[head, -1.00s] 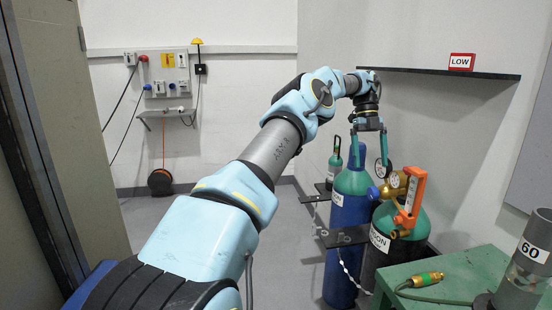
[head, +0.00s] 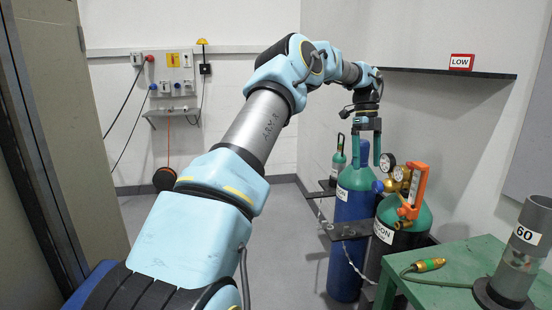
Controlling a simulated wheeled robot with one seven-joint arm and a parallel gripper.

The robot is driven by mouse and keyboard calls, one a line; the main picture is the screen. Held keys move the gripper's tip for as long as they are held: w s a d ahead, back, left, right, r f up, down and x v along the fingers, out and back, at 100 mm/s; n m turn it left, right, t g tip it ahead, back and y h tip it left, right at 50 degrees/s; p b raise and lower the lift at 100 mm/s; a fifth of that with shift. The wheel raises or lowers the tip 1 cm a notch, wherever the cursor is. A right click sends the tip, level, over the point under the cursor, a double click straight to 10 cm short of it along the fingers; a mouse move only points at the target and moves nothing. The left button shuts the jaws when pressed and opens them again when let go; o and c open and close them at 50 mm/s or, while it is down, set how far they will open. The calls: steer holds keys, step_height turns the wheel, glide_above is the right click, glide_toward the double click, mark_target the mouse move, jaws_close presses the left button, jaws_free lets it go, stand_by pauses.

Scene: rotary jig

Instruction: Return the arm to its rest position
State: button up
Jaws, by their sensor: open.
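My arm (head: 264,125) reaches from the bottom left up and to the right, bent at the elbow, with its wrist in front of the back right wall. The gauges of the regulator (head: 396,174) on the dark argon cylinder (head: 380,245) are just right of the fingers. I cannot tell the exact gap between them.
An orange flowmeter (head: 414,190) stands on the argon cylinder. A shelf (head: 450,73) carries a LOW sign (head: 461,62).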

steer(key=s+a+f+n+t, duration=0.1)
steer(key=s+a+f+n, duration=0.1)
steer(key=s+a+n, duration=0.5)
steer(key=s+a+f+n+t, duration=0.2)
steer(key=s+a+n, duration=0.6)
steer(key=a+n, duration=0.4)
steer(key=s+a+f+n+t, duration=0.1)
steer(key=s+a+f+n, duration=0.1)
steer(key=s+a+n, duration=0.6)
steer(key=a+n, duration=0.1)
steer(key=a, duration=0.5)
steer(key=shift+s+f+n+t, duration=0.2)
steer(key=shift+f+n+t, duration=0.1)
steer(key=shift+f, duration=0.05)
